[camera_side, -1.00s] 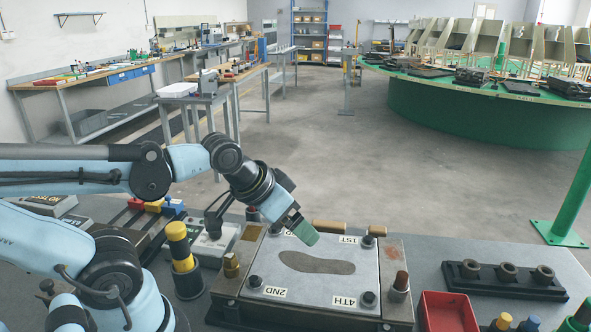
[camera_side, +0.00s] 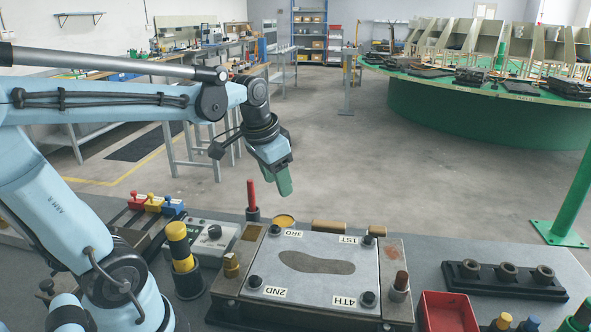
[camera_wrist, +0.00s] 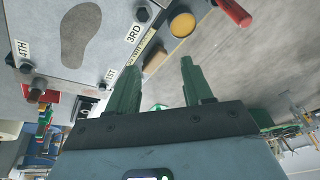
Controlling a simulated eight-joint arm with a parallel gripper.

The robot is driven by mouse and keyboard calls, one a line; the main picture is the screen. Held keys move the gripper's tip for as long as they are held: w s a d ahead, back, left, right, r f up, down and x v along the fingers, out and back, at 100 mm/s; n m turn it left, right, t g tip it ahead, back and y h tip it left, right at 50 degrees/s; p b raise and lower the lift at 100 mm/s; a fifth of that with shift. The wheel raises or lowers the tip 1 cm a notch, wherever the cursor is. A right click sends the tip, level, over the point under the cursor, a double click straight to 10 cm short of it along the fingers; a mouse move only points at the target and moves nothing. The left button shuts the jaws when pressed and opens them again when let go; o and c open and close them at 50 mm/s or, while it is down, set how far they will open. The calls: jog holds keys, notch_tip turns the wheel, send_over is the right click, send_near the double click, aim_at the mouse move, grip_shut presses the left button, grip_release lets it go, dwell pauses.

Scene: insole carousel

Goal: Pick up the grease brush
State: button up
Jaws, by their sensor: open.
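A red upright handle (camera_side: 252,195) stands in a small dark holder behind the mould plate, and I take it as the grease brush. Its bristles are hidden. In the wrist view the red handle (camera_wrist: 233,12) is at the top right, partly cut off by the frame. A round yellow tin (camera_side: 284,220) sits next to it, and also shows in the wrist view (camera_wrist: 183,25). My gripper (camera_side: 286,188) is raised, to the right of the red handle in the side view. Its green fingers (camera_wrist: 160,66) are apart, with nothing held between them.
The metal mould plate (camera_side: 350,250) with an insole-shaped recess lies in front, with corner bolts. A yellow-and-black post (camera_side: 180,245) and a control box (camera_side: 212,240) stand to the left. A red tray (camera_side: 450,312) and a black rack (camera_side: 500,280) are to the right.

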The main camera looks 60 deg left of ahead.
aim_at(251, 198)
jog(key=a+g, duration=0.1)
jog(key=a, duration=0.3)
jog(key=a+g, duration=0.1)
jog(key=a, duration=0.3)
jog(key=a+g+h, duration=0.1)
jog(key=a, duration=0.3)
jog(key=shift+s+a+r, duration=0.1)
jog(key=shift+s+r, duration=0.05)
jog(key=shift+r, duration=0.1)
jog(key=shift+a+f, duration=0.1)
jog(key=shift+f, duration=5.95)
jog(key=shift+c, duration=0.5)
grip_shut()
